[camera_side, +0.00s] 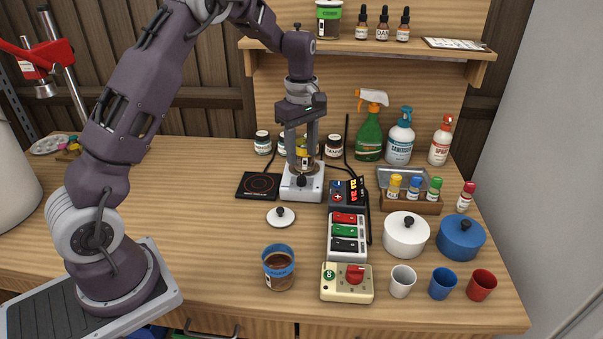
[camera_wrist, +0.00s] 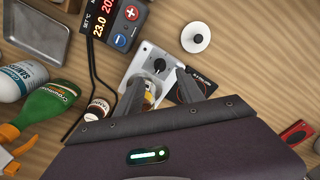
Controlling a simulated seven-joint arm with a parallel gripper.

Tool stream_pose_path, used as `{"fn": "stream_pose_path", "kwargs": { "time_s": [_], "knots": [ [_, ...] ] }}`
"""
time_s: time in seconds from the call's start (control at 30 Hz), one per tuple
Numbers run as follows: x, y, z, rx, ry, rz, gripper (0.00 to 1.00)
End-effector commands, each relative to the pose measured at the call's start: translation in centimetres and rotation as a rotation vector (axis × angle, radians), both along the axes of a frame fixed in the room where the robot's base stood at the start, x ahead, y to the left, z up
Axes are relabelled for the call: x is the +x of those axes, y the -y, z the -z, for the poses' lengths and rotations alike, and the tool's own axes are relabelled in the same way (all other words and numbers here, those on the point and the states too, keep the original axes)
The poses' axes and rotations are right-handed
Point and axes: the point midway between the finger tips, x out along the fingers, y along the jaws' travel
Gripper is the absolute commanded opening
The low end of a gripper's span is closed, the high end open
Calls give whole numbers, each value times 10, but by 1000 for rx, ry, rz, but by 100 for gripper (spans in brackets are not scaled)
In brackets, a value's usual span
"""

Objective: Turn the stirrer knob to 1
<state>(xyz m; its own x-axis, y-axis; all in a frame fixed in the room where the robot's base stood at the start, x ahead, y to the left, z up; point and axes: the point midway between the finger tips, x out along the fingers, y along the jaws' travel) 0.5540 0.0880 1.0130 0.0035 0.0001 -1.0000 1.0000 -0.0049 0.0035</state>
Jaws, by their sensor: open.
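The stirrer (camera_side: 296,194) is a white box at the middle back of the table with a black knob (camera_side: 301,181) on its front; box (camera_wrist: 141,57) and knob (camera_wrist: 159,65) also show in the wrist view. The knob's setting is too small to read.
A black hotplate (camera_side: 258,186) is left of the stirrer. A temperature controller (camera_side: 346,194) with cables stands close on the right. A white lid (camera_side: 281,217) lies in front. Dark jars and spray bottles, including a green one (camera_side: 368,136), stand behind.

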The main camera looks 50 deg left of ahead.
Motion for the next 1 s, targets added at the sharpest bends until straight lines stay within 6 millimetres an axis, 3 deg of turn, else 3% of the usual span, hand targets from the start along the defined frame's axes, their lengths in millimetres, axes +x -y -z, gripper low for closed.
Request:
{"fn": "stream_pose_path", "kwargs": {
  "time_s": [0.4,0.67,0.7,0.9,1.0],
  "knots": [
    [0,-1,68,0,-5,-6,45],
    [0,0,72,0,-3,-5,45],
    [0,0,72,0,-3,-5,43],
    [0,0,71,0,-3,-5,4],
    [0,0,71,0,-3,-5,0]
  ]
}}
